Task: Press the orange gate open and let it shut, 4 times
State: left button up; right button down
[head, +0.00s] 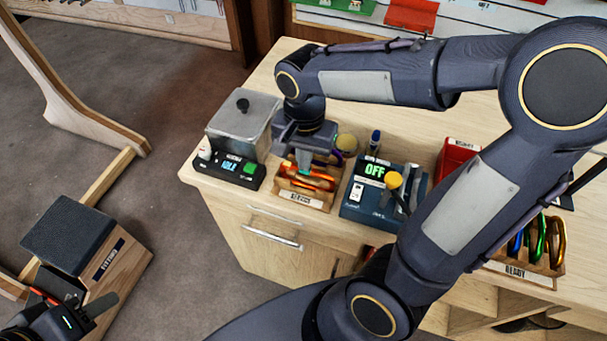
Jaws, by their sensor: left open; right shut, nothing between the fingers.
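An orange carabiner (310,182) lies in a small labelled wooden tray (324,205) near the far-left part of the wooden bench. My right gripper (304,170) reaches down over this tray, shut and empty, with its fingertips at or just above the orange piece. I cannot tell whether they touch it. The gripper and wrist hide part of the carabiner, and I cannot make out whether its gate is open or shut. My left gripper (75,303) is low at the bottom left, open and empty, away from the bench.
Left of the tray stands a grey lidded container (243,125) behind a black device with a green button (249,168). Right of it is a blue box reading OFF (372,190) with a yellow knob. A READY rack (520,274) holds coloured carabiners. A dark-topped wooden box (72,235) stands near my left gripper.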

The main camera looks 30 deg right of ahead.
notch_tip(320, 180, up, 6)
jog(key=p, duration=0.4)
jog(key=shift+p, duration=0.3)
